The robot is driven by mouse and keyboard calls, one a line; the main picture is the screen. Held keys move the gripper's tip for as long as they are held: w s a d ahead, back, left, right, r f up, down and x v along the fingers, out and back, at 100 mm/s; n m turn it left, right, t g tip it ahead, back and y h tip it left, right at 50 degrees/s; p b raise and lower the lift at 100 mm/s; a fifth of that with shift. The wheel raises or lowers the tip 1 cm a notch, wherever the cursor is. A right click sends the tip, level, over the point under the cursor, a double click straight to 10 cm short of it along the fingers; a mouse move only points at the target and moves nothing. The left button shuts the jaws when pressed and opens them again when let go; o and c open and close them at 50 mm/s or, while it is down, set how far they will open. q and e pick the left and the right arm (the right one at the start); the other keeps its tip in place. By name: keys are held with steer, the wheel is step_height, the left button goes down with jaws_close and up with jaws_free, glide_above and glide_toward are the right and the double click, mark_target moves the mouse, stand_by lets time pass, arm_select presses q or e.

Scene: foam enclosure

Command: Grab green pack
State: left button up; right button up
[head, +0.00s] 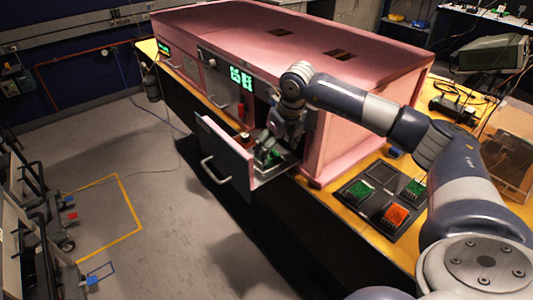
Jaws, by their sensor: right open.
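My right gripper (267,149) reaches down into an open drawer (223,152) at the front of the pink enclosure. Its jaws are open. A small green pack (274,155) shows in the drawer, right at the fingertips and partly hidden by them; I cannot tell whether they touch it. Two more green packs lie on a dark tray (349,205) at the right, one at the tray's left (362,189) and one at its back right (414,187). An orange pack (396,215) lies on the same tray. My left gripper is not in view.
The pink foam enclosure (270,35) stands on a yellow-topped bench. The drawer front with its handle (215,172) sticks out over the floor. A red object (241,111) stands near the drawer's back. The grey floor at the left is mostly clear, with carts at the far left.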

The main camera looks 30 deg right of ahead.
mark_target(275, 157)
steer(key=shift+w+a+r+p, duration=0.15)
steer(key=shift+w+p, duration=0.2)
steer(key=shift+w, duration=0.95)
steer(key=p+x, duration=0.2)
steer(key=x, duration=0.3)
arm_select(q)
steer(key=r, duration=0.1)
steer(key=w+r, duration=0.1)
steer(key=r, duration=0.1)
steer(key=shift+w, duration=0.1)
arm_select(e)
steer(key=c, duration=1.2)
